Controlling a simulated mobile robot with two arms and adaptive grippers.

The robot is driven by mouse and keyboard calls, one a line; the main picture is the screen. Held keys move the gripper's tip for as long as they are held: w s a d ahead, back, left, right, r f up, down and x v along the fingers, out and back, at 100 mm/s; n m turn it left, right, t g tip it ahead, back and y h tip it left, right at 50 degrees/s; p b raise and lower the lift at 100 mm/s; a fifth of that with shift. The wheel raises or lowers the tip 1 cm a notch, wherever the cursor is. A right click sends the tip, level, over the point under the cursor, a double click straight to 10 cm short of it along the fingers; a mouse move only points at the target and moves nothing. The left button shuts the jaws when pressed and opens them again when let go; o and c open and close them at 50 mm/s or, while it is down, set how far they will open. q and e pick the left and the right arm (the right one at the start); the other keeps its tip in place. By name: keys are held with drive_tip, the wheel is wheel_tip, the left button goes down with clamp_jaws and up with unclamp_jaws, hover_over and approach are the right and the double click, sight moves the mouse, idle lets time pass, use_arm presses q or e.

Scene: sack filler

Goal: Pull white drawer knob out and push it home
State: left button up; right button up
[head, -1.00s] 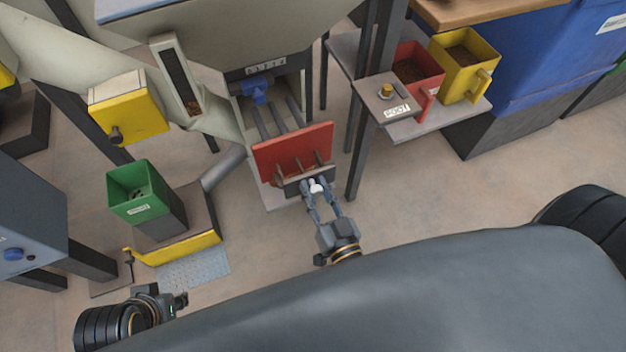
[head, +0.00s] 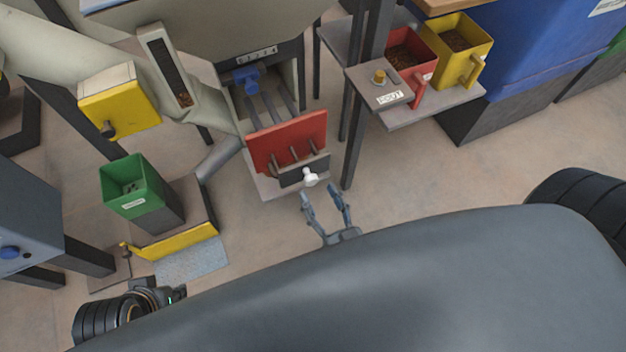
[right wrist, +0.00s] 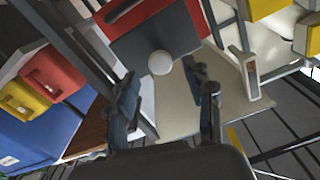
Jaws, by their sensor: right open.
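The white knob (head: 310,177) sits on a dark plate (head: 291,174) at the lower front of the red panel (head: 287,143). The panel stands forward of the grey housing, with dark rods running back from it. In the right wrist view the knob (right wrist: 160,62) is round and pale, just beyond the fingertips. My right gripper (head: 325,193) is open and empty, in front of the knob and apart from it; it also shows in the right wrist view (right wrist: 167,84). My left gripper (head: 176,295) is low at the left, far from the knob, its fingers hard to make out.
A dark post (head: 357,130) stands right of the drawer, with a shelf (head: 433,112) holding a red bin (head: 411,66) and a yellow bin (head: 463,45). A green bin (head: 150,200) stands at the left. The floor right of my right gripper is clear.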

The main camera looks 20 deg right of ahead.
drive_tip(key=s, duration=0.7)
drive_tip(key=shift+d, duration=0.1)
